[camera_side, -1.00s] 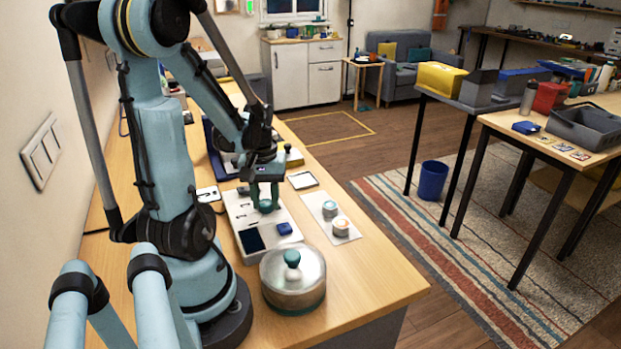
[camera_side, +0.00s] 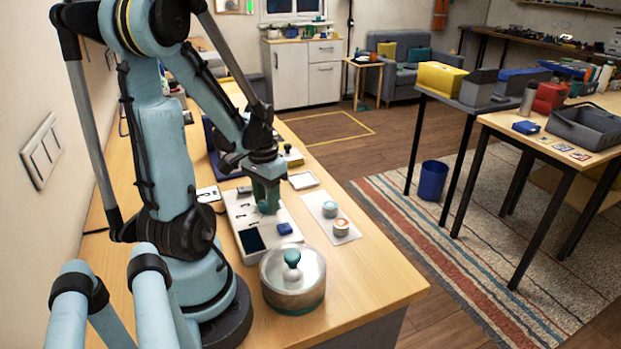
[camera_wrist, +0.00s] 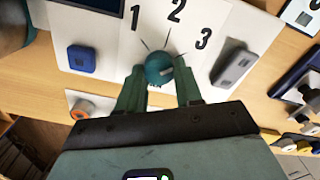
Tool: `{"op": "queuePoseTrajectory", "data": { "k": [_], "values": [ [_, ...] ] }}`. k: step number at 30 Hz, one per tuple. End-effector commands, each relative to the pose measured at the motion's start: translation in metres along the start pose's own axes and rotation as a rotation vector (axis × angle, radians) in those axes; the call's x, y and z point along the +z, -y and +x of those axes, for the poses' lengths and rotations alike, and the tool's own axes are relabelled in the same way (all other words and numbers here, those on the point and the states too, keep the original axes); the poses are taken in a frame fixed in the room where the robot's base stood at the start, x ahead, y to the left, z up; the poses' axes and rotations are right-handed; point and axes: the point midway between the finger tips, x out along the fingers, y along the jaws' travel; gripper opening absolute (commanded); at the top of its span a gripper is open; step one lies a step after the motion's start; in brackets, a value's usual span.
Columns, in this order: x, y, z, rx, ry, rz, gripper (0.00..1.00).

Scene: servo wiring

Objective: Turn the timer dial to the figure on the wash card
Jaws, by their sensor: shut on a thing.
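The timer dial (camera_wrist: 158,66) is a round teal knob on a white panel (camera_wrist: 215,25) printed with 1, 2 and 3 and short radiating lines. A small pale mark shows on the dial's right side; I cannot tell which figure it marks. My gripper (camera_wrist: 159,72) has its two green fingers on either side of the dial and is shut on it. In the side view my gripper (camera_side: 267,198) reaches down to the panel (camera_side: 240,212), with the dial (camera_side: 264,208) partly hidden. A white card with a dark edge (camera_side: 302,180) lies behind the panel; no figure on it is legible.
The panel also carries a blue button (camera_side: 285,228), a dark screen (camera_side: 251,240) and a grey switch (camera_wrist: 234,66). A lidded metal pot (camera_side: 293,283) stands in front. The bench's right front is clear.

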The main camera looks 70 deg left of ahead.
Motion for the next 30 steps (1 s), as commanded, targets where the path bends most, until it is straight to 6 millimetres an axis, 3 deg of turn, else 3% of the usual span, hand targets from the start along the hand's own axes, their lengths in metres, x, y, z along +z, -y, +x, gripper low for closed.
{"op": "queuePoseTrajectory", "data": {
  "k": [16, 17, 21, 30],
  "values": [
    [-0.0005, -0.0002, -0.0003, 0.001, -0.001, 0.029, 0.04],
    [-0.0005, -0.0002, -0.0003, 0.001, -0.001, 0.029, 0.36],
    [-0.0004, -0.0002, -0.0002, 0.0, -0.001, 0.028, 0.58],
    [-0.0002, -0.0001, -0.0004, 0.0, 0.0, 0.027, 0.6]
  ]
}}
